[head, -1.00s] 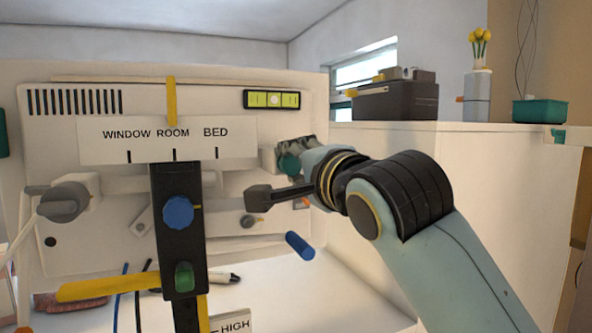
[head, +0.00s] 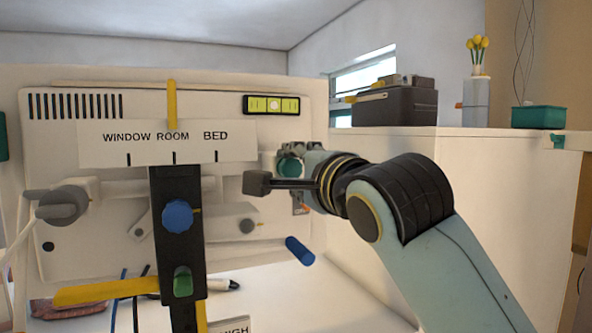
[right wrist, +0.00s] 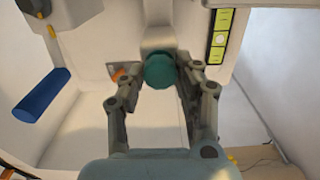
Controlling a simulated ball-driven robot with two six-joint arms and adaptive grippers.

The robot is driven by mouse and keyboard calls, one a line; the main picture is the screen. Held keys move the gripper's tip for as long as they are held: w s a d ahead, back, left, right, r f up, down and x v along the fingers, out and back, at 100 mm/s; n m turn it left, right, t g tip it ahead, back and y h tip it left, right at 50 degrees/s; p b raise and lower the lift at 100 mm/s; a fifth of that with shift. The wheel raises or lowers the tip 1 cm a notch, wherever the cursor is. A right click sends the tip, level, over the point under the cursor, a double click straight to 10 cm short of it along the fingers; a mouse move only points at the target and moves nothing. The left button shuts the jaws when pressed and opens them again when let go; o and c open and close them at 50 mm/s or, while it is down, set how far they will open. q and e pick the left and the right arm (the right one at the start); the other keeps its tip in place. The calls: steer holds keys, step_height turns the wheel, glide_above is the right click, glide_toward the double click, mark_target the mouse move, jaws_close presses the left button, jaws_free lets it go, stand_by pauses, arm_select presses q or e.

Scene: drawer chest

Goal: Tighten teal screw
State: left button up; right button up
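The teal screw (head: 289,166) has a round teal head and sits at the right side of the white panel, below the yellow-green level. In the right wrist view the teal screw (right wrist: 159,71) lies between the fingertips of my right gripper (right wrist: 157,76). The fingers stand apart, one on each side of the head; the right finger is very close to it and a small gap shows on the left. I cannot tell whether either finger touches. In the head view my right gripper (head: 300,158) is partly hidden by its wrist. My left gripper is not in view.
The level (head: 271,104) is above the screw. A blue cylindrical handle (head: 300,250) sticks out below. A black slider bar with a blue knob (head: 177,215) stands to the left, and a grey knob (head: 64,204) is at far left. A white cabinet (head: 450,200) stands at right.

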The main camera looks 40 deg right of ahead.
steer(key=o, duration=0.4)
